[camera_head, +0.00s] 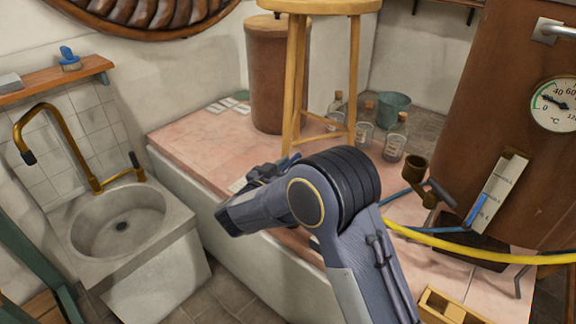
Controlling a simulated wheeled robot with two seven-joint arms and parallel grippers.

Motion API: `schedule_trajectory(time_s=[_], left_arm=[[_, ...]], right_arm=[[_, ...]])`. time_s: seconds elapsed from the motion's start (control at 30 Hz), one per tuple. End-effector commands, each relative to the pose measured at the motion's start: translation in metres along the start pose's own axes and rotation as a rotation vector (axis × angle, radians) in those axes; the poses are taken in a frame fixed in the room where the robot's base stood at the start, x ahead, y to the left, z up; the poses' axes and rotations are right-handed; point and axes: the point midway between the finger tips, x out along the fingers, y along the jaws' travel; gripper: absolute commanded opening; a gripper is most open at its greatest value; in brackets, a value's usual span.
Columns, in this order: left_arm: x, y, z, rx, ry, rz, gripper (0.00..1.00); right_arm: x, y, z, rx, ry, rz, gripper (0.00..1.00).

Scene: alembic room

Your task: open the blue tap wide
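A brass fitting with a grey-blue lever (441,192) sits low on the front of the large brown boiler (490,130). A blue hose (396,196) runs to it from the left. I cannot tell for sure whether this is the blue tap. My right gripper (228,212) is in front of the pink-topped bench, well to the left of the fitting and apart from it. It is seen from behind and the side, and its fingers are not clear. My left gripper is not in view.
A wooden stool (300,60), glass bottles (396,138) and a green bucket (392,106) stand behind my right arm. A yellow hose (450,248) crosses in front of the boiler. A sink (165,222) with a brass faucet (68,138) is at left.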

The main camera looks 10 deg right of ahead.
Motion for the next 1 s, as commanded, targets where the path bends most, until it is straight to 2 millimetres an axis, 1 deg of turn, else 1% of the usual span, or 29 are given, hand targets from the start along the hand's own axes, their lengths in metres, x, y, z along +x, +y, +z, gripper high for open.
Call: schedule_trajectory(time_s=[0.03,0.07,0.37,0.47,0.7,0.8,0.9,1.0], left_arm=[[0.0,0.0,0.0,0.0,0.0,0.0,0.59],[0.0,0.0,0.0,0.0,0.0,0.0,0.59],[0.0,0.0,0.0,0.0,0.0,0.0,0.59],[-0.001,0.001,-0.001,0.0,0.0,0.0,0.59],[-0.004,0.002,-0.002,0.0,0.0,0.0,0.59],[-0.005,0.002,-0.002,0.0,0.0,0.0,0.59],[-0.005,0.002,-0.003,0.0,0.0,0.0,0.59],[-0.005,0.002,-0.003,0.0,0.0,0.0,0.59]], right_arm=[[0.0,0.0,0.0,0.0,-0.001,0.0,0.36],[0.0,0.0,0.001,0.0,-0.001,0.0,0.39],[-0.003,-0.001,0.001,-0.001,-0.003,-0.002,0.39],[-0.013,-0.001,0.001,-0.001,-0.003,-0.003,0.39],[-0.054,-0.001,0.0,-0.002,-0.002,-0.005,0.39],[-0.068,-0.001,0.001,-0.001,-0.002,-0.003,0.39],[-0.075,0.0,0.001,-0.001,-0.002,-0.002,0.39],[-0.079,0.0,0.001,-0.001,-0.002,-0.001,0.39]])
